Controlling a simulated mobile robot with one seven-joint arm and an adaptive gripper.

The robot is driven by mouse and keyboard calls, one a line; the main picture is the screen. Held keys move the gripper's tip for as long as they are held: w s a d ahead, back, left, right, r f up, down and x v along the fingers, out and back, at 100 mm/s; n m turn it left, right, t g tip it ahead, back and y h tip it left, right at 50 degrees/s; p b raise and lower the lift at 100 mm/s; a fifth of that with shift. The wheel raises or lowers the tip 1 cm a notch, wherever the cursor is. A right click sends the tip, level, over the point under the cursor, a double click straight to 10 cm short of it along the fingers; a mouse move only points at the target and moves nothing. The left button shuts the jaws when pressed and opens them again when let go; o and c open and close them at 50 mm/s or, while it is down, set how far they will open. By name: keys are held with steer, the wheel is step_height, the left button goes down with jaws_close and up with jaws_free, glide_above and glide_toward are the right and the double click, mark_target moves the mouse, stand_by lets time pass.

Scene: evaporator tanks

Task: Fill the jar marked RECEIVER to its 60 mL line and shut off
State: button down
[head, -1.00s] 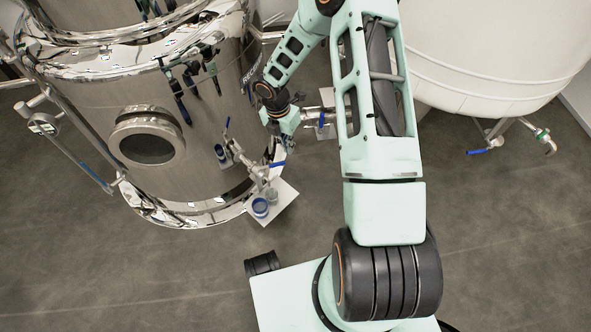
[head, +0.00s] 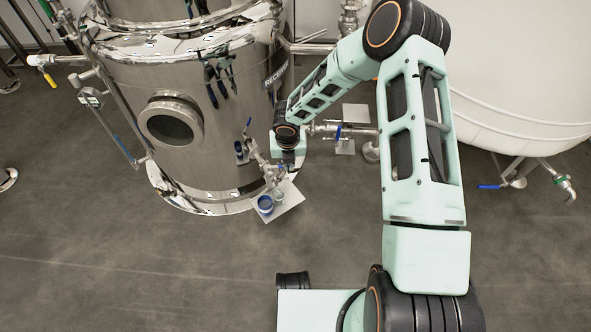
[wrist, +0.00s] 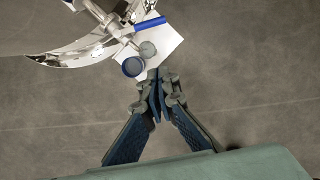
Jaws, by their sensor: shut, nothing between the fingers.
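The steel tank (head: 215,150) carries a partly hidden label starting "RECEI". A small outlet valve (head: 268,168) on its lower side stands above a white plate (head: 290,207). Its blue lever (wrist: 150,23) shows in the wrist view. On the plate stand a blue-rimmed round container (head: 265,204) and a small clear-grey jar (head: 278,194). They also show in the wrist view, as the blue-rimmed container (wrist: 134,66) and the grey jar (wrist: 148,49). No 60 mL line or jar marking is readable. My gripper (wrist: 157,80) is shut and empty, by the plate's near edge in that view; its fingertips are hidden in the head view.
Another pipe outlet (head: 335,130) with a blue lever and its own plate (head: 355,113) is behind my forearm. A white tank (head: 530,90) fills the right, with a blue-levered drain (head: 490,186) below. The floor (head: 130,270) in front is clear.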

mark_target(282, 166)
steer(key=w+f+b, duration=0.4)
steer(key=w+f, duration=0.2)
steer(key=f, duration=0.4)
steer(key=shift+a+f+b, duration=0.25)
steer(key=shift+a+b, duration=0.05)
steer(key=shift+b, duration=0.05)
